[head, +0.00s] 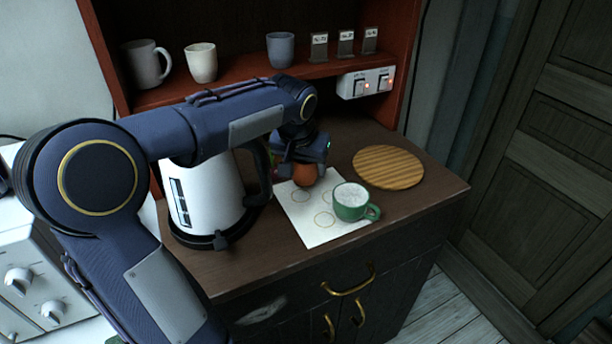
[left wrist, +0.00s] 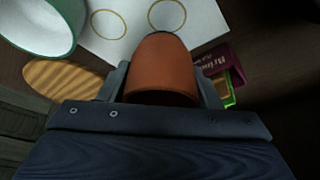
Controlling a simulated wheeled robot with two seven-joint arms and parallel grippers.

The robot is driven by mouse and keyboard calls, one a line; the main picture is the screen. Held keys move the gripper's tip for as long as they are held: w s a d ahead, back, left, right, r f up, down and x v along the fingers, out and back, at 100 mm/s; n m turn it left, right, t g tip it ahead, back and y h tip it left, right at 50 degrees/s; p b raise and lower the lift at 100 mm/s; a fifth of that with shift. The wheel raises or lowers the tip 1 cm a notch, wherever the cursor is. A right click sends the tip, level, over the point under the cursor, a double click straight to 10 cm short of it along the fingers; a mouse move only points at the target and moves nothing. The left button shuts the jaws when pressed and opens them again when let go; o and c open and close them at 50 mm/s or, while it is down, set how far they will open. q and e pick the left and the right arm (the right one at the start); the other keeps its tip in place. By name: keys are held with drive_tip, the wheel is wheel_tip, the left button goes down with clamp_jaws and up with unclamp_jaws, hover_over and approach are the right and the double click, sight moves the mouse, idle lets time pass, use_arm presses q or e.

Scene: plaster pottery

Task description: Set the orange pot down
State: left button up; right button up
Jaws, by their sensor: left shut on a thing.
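The orange pot (head: 306,175) is in my left gripper (head: 303,168), over the back part of the white sheet (head: 311,235). In the left wrist view the orange pot (left wrist: 162,68) sits between the two fingers of the left gripper (left wrist: 162,85), which is shut on it. I cannot tell whether the pot touches the surface. The sheet has several ring outlines; two of them show in the left wrist view beside the pot. My right gripper is not in view.
A green cup (head: 351,203) with pale contents stands on the sheet's right part. A round wooden board (head: 388,167) lies to its right. A white kettle (head: 207,197) stands left of the sheet. Maroon and green boxes (left wrist: 222,72) lie beside the gripper. Mugs stand on the shelf above.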

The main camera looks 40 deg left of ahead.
sight(305, 175)
use_arm(q)
wheel_tip(305, 175, down, 3)
drive_tip(key=shift+r, duration=0.1)
drive_tip(key=shift+f, duration=0.2)
drive_tip(key=o, duration=1)
drive_tip(key=shift+r, duration=0.1)
drive_tip(key=shift+o, duration=0.2)
drive_tip(key=shift+r, duration=0.2)
drive_tip(key=v, duration=1.2)
